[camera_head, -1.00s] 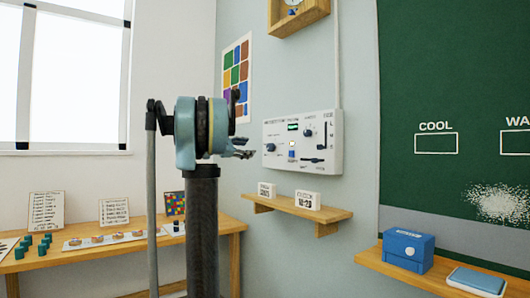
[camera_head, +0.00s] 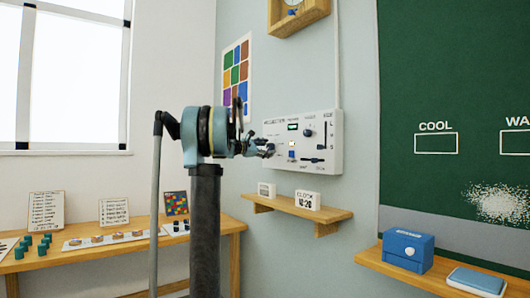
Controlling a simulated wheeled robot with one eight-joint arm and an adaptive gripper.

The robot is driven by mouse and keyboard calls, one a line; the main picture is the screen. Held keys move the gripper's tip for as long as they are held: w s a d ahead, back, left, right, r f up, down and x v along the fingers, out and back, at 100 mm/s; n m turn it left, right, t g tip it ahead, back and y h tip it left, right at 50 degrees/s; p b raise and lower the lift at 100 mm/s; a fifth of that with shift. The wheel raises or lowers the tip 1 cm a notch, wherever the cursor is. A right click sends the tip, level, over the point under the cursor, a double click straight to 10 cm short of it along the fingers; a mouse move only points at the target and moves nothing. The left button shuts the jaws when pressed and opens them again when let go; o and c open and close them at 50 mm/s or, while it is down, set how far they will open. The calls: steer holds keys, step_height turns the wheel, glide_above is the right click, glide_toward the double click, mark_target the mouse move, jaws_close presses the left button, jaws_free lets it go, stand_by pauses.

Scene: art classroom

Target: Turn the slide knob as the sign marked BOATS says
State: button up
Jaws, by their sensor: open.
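A white control panel (camera_head: 325,155) hangs on the wall, with a dark round knob (camera_head: 308,132) at its upper middle. A second, blue-grey knob at the panel's left is now mostly hidden behind my gripper. The panel's labels are too small to tell which knob is for slides. My gripper (camera_head: 267,149) is open, its fingers pointing right at the panel's left side, over that left knob in the picture; I cannot tell whether it touches. No sign readable as BOATS shows; text on the cards (camera_head: 46,211) (camera_head: 114,212) on the left table is too small.
A wooden shelf (camera_head: 330,214) below the panel bears a white clock card (camera_head: 307,199) and a smaller white box (camera_head: 267,190). The panel also has a slider (camera_head: 325,135) and a lever (camera_head: 314,160). A blue box (camera_head: 408,250) stands on the chalkboard ledge at right.

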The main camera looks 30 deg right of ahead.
steer(key=c, duration=1.1)
steer(key=shift+m, duration=0.3)
steer(key=m, duration=0.4)
steer(key=shift+m+h, duration=0.3)
steer(key=m, duration=0.5)
steer(key=shift+g, duration=0.3)
